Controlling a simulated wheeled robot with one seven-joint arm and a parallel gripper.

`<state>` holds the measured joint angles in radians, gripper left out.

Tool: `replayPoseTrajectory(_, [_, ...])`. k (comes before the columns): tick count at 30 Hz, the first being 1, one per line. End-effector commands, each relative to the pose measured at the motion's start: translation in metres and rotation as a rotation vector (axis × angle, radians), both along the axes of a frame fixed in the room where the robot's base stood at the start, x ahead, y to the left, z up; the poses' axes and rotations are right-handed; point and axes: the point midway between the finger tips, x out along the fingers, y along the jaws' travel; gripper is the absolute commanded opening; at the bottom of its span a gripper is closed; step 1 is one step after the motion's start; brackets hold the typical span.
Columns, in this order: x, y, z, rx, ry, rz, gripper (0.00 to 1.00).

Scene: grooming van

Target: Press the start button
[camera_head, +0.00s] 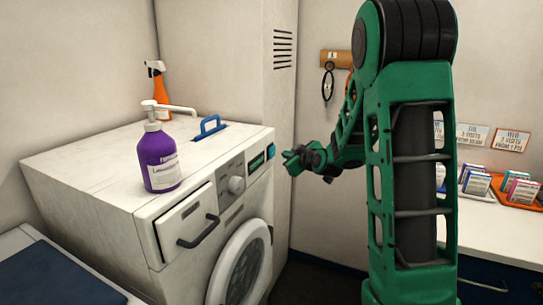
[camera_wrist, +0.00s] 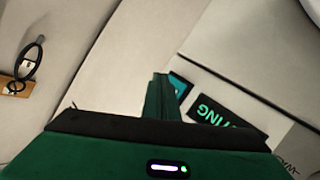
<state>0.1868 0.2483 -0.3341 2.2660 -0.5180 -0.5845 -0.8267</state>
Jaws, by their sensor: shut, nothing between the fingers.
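The washing machine (camera_head: 110,165) stands at the left with its control panel facing right. A small teal button (camera_head: 271,151) sits at the panel's far end, beside a dark display (camera_head: 257,162). My gripper (camera_head: 287,156) is shut and empty, its tip just to the right of the button. In the wrist view, my gripper's fingers (camera_wrist: 160,97) partly cover the teal button (camera_wrist: 182,85). I cannot tell whether they touch it. The display (camera_wrist: 225,120) in that view shows lit green letters, partly readable as "TING".
A purple pump bottle (camera_head: 160,158) and a blue handle (camera_head: 208,127) are on the machine's top. An orange spray bottle (camera_head: 157,85) is behind. A dial (camera_head: 236,185) and drawer handle (camera_head: 198,232) stick out in front. A counter with trays (camera_head: 525,201) is at the right.

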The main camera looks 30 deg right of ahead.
Motion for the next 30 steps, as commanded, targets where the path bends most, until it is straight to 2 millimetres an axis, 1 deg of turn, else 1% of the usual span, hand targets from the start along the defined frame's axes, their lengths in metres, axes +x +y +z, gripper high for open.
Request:
replayPoseTrajectory(1, [-0.004, -0.004, 0.0, 0.001, 0.0, -0.003, 0.0])
replayPoseTrajectory(6, [-0.016, -0.013, 0.0, 0.002, 0.0, -0.003, 0.0])
replayPoseTrajectory(12, [-0.026, -0.02, 0.0, 0.001, -0.001, -0.001, 0.0])
replayPoseTrajectory(30, [-0.027, -0.021, 0.0, 0.001, -0.001, 0.0, 0.0])
